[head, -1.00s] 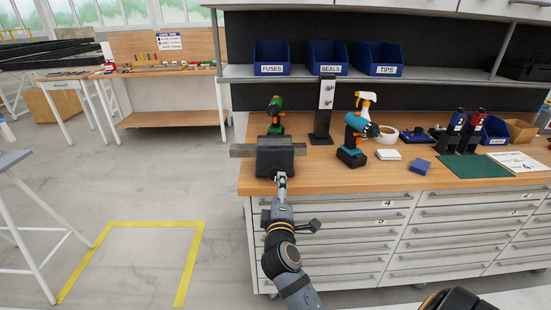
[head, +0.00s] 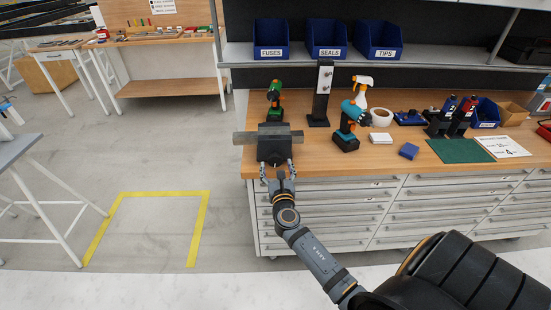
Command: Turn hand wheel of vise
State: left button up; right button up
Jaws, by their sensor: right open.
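The vise (head: 274,150) is a dark grey block with wide, lighter metal jaws, fixed at the left front corner of the wooden workbench. My right gripper (head: 277,171) is open at the vise's front lower side, with one finger on each side of the vise's front middle. The hand wheel cannot be made out; the gripper and the vise body cover that spot. I cannot tell whether the fingers touch it. My left gripper is not in view.
The workbench (head: 435,168) carries a green drill (head: 275,95) behind the vise and a teal drill (head: 348,125) to its right. Drawers (head: 345,205) lie below. A grey table (head: 14,150) stands at the left. The floor between, with a yellow marking (head: 150,193), is clear.

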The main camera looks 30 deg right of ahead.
aim_at(276, 162)
jog(key=shift+x, duration=1.7)
jog(key=c, duration=1.1)
jog(key=shift+c, duration=0.3)
